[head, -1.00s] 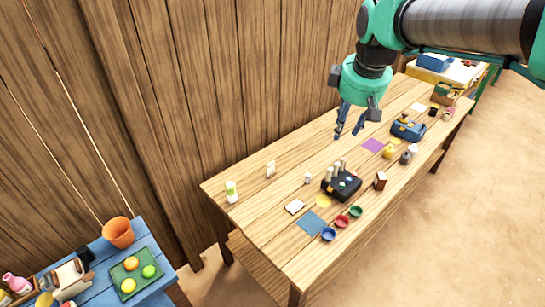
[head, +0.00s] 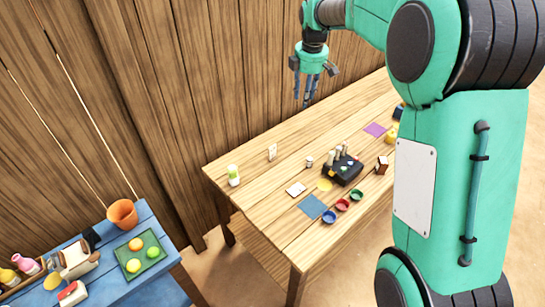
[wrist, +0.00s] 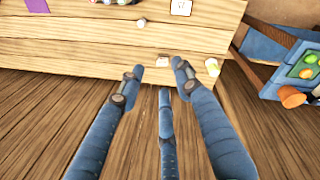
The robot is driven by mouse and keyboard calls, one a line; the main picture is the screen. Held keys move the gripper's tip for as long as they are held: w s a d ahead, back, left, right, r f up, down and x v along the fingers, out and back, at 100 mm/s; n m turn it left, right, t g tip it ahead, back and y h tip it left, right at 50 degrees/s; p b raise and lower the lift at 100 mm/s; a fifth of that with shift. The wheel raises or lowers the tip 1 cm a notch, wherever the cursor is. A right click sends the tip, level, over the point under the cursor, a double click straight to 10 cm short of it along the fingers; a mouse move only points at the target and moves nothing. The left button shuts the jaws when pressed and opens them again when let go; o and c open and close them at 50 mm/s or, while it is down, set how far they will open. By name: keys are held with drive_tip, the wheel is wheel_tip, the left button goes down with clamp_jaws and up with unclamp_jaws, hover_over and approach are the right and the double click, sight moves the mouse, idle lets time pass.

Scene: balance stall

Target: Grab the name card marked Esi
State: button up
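A small white card (head: 272,152) with a faint mark stands upright near the back edge of the wooden table (head: 240,180); I cannot read its name. In the wrist view this card (wrist: 163,61) shows small, between and beyond the fingertips. My gripper (head: 307,98) is in the air above and behind the table's back edge, close to the plank wall, pointing down. In the wrist view its fingers (wrist: 158,68) are spread apart with nothing between them. The card is apart from the fingers.
A white bottle with a green top (head: 233,175) stands left of the card. A flat white square (head: 296,189), a blue mat (head: 312,206), coloured bowls (head: 342,204) and a dark block (head: 343,172) lie further forward. A blue table (head: 150,225) is at left. My arm hides the right side.

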drive_tip(key=w+a+f+n+g, duration=0.1)
drive_tip(key=w+a+f+n, duration=0.5)
drive_tip(key=w+f, duration=0.6)
drive_tip(key=n+g, duration=0.1)
drive_tip(key=n, duration=0.3)
hover_over(272, 152)
drive_tip(key=f, duration=1.6)
drive_tip(key=shift+w+f+p, duration=0.3)
drive_tip(key=shift+w+p, duration=0.05)
drive_tip(key=shift+p, duration=0.05)
drive_tip(key=shift+a+f, duration=0.1)
drive_tip(key=shift+f, duration=0.2)
wheel_tip(272, 152, down, 8)
drive_tip(key=shift+f+b, duration=0.2)
drive_tip(key=shift+b, duration=0.2)
drive_tip(key=shift+f, duration=0.1)
drive_tip(key=shift+f, duration=0.15)
